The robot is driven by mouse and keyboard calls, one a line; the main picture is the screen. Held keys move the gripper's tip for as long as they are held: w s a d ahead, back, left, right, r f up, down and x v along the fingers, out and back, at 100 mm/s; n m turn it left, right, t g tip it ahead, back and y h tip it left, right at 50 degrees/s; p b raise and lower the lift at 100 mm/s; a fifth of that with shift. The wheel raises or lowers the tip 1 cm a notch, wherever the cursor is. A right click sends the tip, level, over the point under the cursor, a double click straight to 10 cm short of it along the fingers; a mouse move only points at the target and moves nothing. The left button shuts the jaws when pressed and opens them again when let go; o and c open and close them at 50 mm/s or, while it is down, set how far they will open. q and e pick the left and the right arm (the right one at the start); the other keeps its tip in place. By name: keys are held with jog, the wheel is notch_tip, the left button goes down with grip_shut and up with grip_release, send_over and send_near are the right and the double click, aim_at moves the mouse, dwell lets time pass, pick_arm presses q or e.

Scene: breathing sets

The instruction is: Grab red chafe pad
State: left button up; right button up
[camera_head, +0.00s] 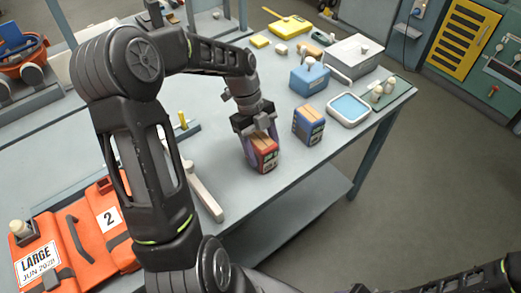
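The red chafe pad (263,154) is a small block-like pack with a red body, a tan top and a dark label on its front. It is on the grey table near the front edge. My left gripper (258,132) points down at the pad's top from behind, with its fingers at the upper part of the pad. The fingertips are small and partly hidden, so I cannot tell whether they grip it or only straddle it. My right arm shows only at the bottom right, and its gripper is out of view.
A similar blue pack (308,124) stands just right of the red one. Further back are a white-rimmed blue tray (349,109), a blue box (310,79) and a grey case (354,56). An orange case (80,240) lies at the lower left. Floor is open at right.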

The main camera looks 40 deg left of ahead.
pick_arm(q)
grip_shut()
dwell(0.4)
jog(key=shift+r, duration=0.1)
notch_tip(320, 180, up, 10)
jog(key=shift+f+b, duration=0.1)
jog(key=shift+b, duration=0.7)
